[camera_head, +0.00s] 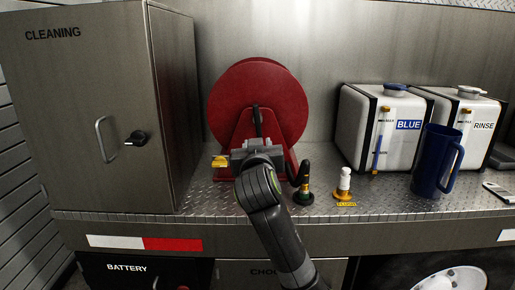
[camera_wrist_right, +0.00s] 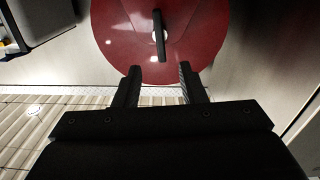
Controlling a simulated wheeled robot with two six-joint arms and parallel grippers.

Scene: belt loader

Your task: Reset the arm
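My right arm comes in from the bottom, right of centre, in the head view. Its gripper (camera_head: 256,147) is in front of the red hose reel (camera_head: 230,95) on the diamond-plate shelf. In the right wrist view, the two black fingers of the gripper (camera_wrist_right: 159,72) stand apart with nothing between them. The red reel (camera_wrist_right: 115,35) fills the top of that view beyond the fingertips, with a black bar across its face. Whether the fingers touch the reel cannot be told. My left gripper is not in view.
A grey cleaning cabinet (camera_head: 90,100) stands left. A yellow piece (camera_head: 220,161) shows beside the gripper. Black-topped (camera_head: 303,185) and white-topped (camera_head: 344,183) fittings stand right of it. Blue (camera_head: 355,125) and rinse (camera_head: 482,122) tanks and a blue jug (camera_head: 434,165) stand farther right.

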